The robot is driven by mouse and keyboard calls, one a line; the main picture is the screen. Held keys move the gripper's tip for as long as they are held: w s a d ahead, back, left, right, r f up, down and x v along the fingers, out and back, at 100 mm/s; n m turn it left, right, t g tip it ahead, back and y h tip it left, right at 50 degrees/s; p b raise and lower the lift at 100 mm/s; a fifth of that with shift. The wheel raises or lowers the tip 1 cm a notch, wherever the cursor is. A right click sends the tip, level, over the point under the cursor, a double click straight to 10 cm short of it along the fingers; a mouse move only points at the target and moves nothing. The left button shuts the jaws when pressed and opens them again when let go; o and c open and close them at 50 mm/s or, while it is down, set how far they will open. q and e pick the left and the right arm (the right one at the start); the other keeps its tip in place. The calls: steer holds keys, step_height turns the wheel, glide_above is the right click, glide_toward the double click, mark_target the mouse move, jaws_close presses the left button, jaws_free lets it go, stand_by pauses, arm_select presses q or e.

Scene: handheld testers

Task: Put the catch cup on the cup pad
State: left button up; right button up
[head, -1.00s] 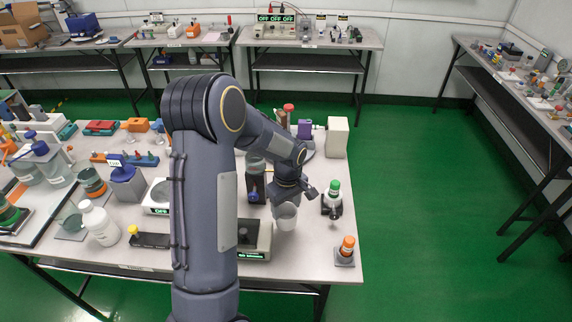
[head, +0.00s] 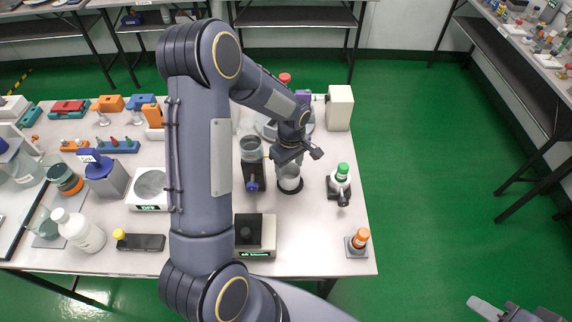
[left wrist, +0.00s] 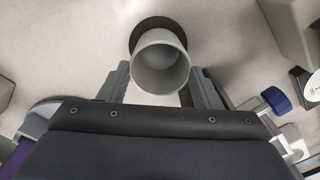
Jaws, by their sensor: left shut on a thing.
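The catch cup (head: 289,174) is a pale, round cup with its open mouth facing up. My left gripper (head: 298,155) is shut on it and reaches it from above and behind. In the left wrist view the cup (left wrist: 160,70) sits between the two fingers. The cup pad (head: 291,188) is a dark round disc around the cup's lower end. Its dark edge (left wrist: 157,23) also shows past the cup's rim in the left wrist view. I cannot tell if the cup's bottom touches the pad. My right gripper (head: 488,308) is partly in view at the lower right, away from the table.
A dark stand with a blue knob (head: 254,185) is just left of the cup. A green-capped bottle (head: 342,172) stands to its right. An orange-capped vial (head: 360,238) is at the front right. A boxy device (head: 254,235) lies in front. A cream box (head: 339,108) stands behind.

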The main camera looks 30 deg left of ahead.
arm_select(q)
steer(key=shift+d+r, duration=0.15)
steer(key=shift+d, duration=0.05)
steer(key=shift+f, duration=0.3)
steer(key=o, duration=1.3)
steer(key=shift+r, duration=0.1)
steer(key=shift+o, duration=0.2)
